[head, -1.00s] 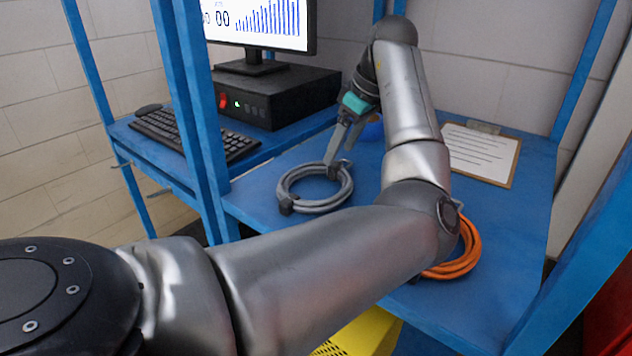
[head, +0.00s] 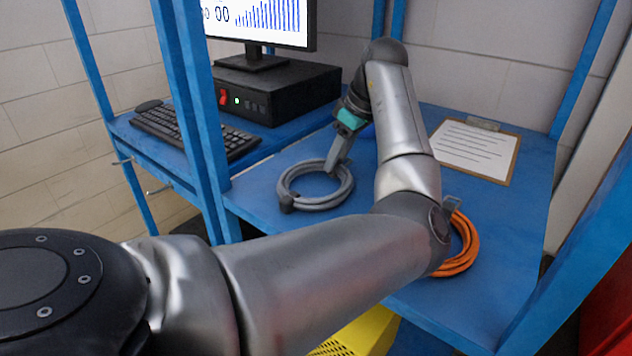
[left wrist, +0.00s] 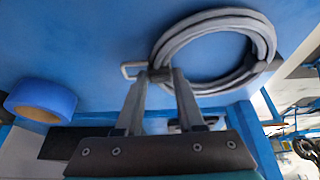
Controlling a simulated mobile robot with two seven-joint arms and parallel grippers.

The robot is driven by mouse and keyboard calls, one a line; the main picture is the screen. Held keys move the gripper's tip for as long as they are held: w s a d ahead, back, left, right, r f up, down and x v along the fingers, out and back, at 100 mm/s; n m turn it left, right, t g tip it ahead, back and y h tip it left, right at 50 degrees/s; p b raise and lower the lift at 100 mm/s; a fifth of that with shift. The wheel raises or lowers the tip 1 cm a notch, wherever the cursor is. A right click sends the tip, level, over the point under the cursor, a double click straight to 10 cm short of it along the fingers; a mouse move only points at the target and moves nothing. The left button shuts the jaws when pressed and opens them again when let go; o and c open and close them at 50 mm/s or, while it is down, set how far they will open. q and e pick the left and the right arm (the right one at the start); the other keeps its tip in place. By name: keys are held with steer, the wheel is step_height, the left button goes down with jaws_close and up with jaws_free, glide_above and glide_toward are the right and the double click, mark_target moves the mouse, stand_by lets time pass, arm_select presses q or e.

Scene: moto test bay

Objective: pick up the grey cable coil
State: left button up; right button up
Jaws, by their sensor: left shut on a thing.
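The grey cable coil (head: 292,193) lies on the blue bench top (head: 268,229) in the head view. It also fills the upper right of the left wrist view (left wrist: 262,40). My left gripper (head: 334,168) comes down on the coil's far right side. In the left wrist view its two fingers (left wrist: 162,78) reach the near edge of the ring, shut on the coil where a small grey fitting sits. Whether the coil is lifted cannot be told. My right gripper is not in view.
An orange cable coil (head: 468,245) lies partly behind my left arm. A clipboard (head: 475,150) lies at the back right. A keyboard (head: 183,131) and a black box (head: 290,95) stand at the left. A blue round thing (left wrist: 42,99) shows in the wrist view. Blue posts frame the bench.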

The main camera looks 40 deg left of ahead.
arm_select(q)
jaws_close()
steer(key=shift+r, duration=0.15)
step_height(320, 180, up, 20)
stand_by(0.8)
